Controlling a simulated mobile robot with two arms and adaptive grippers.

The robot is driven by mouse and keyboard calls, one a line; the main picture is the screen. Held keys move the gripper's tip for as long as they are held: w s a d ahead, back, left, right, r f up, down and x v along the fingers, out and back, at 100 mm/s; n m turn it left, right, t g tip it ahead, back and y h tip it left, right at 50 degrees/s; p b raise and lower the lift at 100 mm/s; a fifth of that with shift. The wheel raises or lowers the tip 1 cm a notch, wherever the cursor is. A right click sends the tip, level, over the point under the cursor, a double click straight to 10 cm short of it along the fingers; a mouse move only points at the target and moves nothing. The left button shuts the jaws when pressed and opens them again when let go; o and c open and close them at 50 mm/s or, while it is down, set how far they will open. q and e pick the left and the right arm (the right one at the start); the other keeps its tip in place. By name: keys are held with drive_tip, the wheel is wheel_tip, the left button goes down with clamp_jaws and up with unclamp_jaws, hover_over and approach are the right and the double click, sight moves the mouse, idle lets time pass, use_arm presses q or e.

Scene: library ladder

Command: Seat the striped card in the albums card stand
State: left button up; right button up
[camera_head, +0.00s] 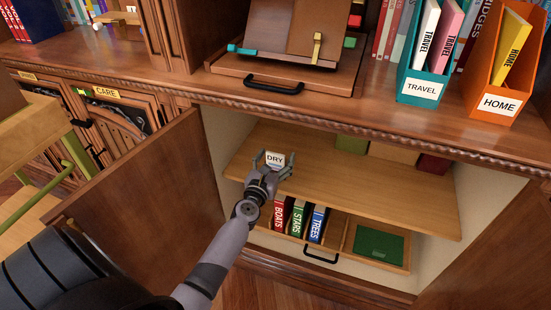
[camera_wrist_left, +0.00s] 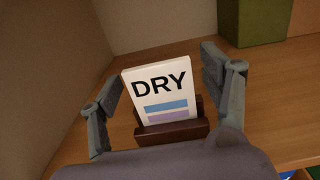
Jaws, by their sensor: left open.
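A white card (camera_head: 275,157) marked DRY is on the wooden shelf (camera_head: 340,178) inside the open cabinet. In the left wrist view the card (camera_wrist_left: 160,88) shows a blue and a purple stripe. It stands leaning slightly back in a small dark brown stand (camera_wrist_left: 172,133), its lower edge hidden by the front lip. My left gripper (camera_head: 273,165) is open, with its fingers on both sides of the card and visible gaps to it. I cannot tell whether this stand is the albums one. My right gripper is not in view.
Below the shelf, an open drawer holds red BOATS (camera_head: 279,214), green STAIRS (camera_head: 297,218) and blue TREES (camera_head: 318,224) albums and a green item (camera_head: 379,245). Boxes stand at the shelf's back. An open cabinet door (camera_head: 140,205) is left of my arm. The shelf's right part is clear.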

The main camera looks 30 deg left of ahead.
use_arm(q)
drive_tip(key=shift+s, duration=0.15)
drive_tip(key=v, duration=1.1)
drive_tip(key=shift+s, duration=0.35)
drive_tip(key=shift+f, duration=0.1)
